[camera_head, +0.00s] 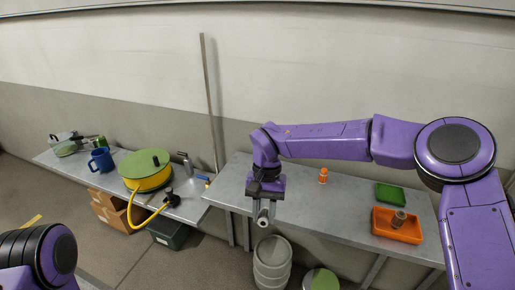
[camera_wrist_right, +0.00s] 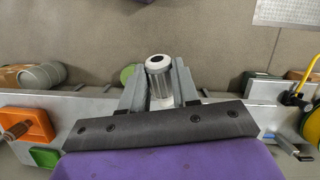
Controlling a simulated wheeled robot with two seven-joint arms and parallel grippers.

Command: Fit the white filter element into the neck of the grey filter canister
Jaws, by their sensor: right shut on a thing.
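The white filter element (camera_head: 263,217) is held in my right gripper (camera_head: 265,193), beyond the front edge of the right-hand table in the head view. In the right wrist view the element (camera_wrist_right: 159,66) shows a white end ring with a dark centre. Its ribbed body sits between the two fingers of the right gripper (camera_wrist_right: 160,92). No open neck is clearly visible. My left gripper is out of view; only part of that arm shows at lower left.
The orange tray (camera_head: 381,223) and a green tray (camera_head: 390,194) are at the right of the table (camera_head: 330,210). An orange bottle (camera_head: 323,176) stands near its back. A grey barrel (camera_head: 272,265) is on the floor. A yellow hose reel (camera_head: 146,172) is on the left table.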

